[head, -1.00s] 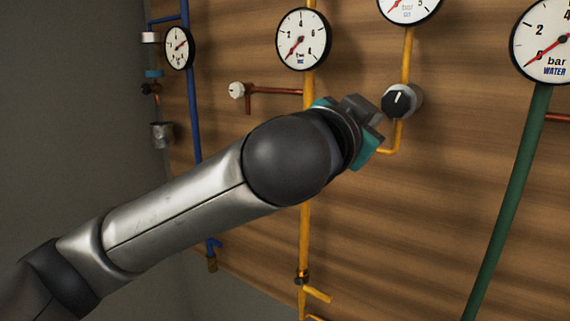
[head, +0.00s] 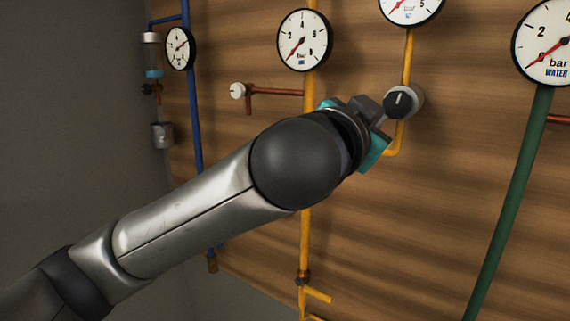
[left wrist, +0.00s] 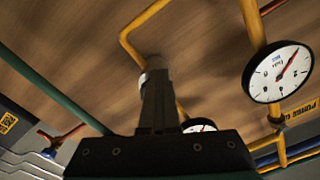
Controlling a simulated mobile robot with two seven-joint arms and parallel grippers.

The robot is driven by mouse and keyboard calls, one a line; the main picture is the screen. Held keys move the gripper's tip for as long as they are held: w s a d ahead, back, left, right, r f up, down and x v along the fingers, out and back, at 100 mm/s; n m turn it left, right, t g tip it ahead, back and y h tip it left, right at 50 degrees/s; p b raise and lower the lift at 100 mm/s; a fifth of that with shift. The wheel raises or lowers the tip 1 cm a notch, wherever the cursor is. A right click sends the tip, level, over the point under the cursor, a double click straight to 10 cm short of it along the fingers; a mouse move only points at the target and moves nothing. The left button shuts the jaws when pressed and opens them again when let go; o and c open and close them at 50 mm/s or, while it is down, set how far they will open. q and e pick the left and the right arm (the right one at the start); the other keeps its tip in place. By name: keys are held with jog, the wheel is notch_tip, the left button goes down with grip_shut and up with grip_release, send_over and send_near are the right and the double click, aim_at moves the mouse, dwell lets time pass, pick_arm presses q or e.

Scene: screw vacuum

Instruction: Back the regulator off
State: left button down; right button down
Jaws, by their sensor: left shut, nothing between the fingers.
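The regulator knob (head: 403,102), black with a white pointer line and a pale collar, sits on the yellow pipe (head: 407,60) on the wooden panel. My left gripper (head: 384,111) is shut and empty, its fingertips close to the knob's left side. I cannot tell whether they touch it. In the left wrist view the closed fingers (left wrist: 158,98) point at the regulator's place and hide most of it; a pale edge (left wrist: 144,79) shows beside them. The gauge (head: 410,8) above the knob is cut off by the frame. My right gripper is not in view.
A water gauge (head: 545,42) on a green pipe (head: 510,200) is at right. A small white valve knob (head: 238,91) and blue pipe (head: 193,110) are further left.

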pick_arm(q)
jog(key=shift+s+d+f, duration=0.25)
jog(key=shift+s+d, duration=0.3)
jog(key=shift+d, duration=0.15)
jog(key=shift+s+d, duration=0.15)
jog(key=shift+d, duration=0.05)
dwell(0.4)
jog(key=f+v, duration=0.1)
jog(key=v, duration=0.5)
dwell(0.4)
jog(key=shift+a+f, duration=0.1)
jog(key=shift+f, duration=0.05)
